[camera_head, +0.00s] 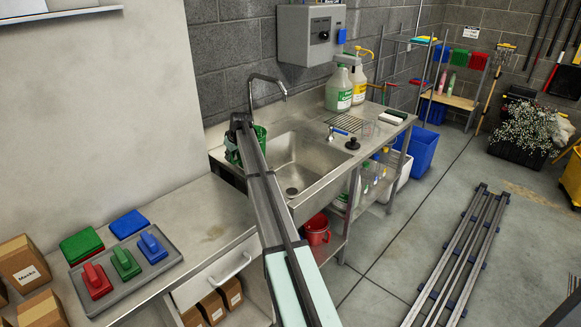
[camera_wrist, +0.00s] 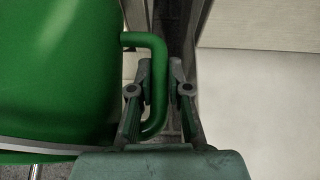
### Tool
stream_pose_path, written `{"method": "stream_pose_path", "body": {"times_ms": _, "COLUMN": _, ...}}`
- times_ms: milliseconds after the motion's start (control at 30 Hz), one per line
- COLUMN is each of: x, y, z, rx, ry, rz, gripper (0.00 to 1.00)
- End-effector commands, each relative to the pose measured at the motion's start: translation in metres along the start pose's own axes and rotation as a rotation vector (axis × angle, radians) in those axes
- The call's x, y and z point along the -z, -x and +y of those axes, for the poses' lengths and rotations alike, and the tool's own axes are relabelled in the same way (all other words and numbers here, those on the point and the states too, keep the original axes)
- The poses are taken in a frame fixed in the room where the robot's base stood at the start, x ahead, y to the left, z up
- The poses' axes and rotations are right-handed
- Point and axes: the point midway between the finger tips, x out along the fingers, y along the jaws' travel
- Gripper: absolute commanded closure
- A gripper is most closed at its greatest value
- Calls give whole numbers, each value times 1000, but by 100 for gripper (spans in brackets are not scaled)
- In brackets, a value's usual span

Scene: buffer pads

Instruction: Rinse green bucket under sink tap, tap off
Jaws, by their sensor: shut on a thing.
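My gripper (camera_head: 240,122) is at the left end of the steel sink (camera_head: 322,172). In the wrist view my gripper (camera_wrist: 160,82) is shut on the handle (camera_wrist: 157,75) of the green bucket (camera_wrist: 55,65), whose body fills the left side. In the head view the green bucket (camera_head: 260,132) shows only in part, on both sides of my arm, which hides much of it. The curved metal tap (camera_head: 268,79) rises behind, its spout end up and to the right of the bucket. I see no water running. The bucket's inside is hidden.
A tray (camera_head: 124,290) with red, green and blue pads lies on the left counter. Bottles (camera_head: 340,90), a drying rack and small items stand on the sink's right side. A red bucket (camera_head: 317,230) is on the shelf below. The basin's right part is clear.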

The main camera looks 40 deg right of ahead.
Motion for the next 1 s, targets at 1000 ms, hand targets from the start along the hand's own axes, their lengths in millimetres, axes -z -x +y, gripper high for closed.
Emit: {"method": "stream_pose_path", "body": {"times_ms": 1000, "x": -21, "y": -28, "z": 39, "rx": 18, "ry": -34, "rz": 53, "gripper": 100}}
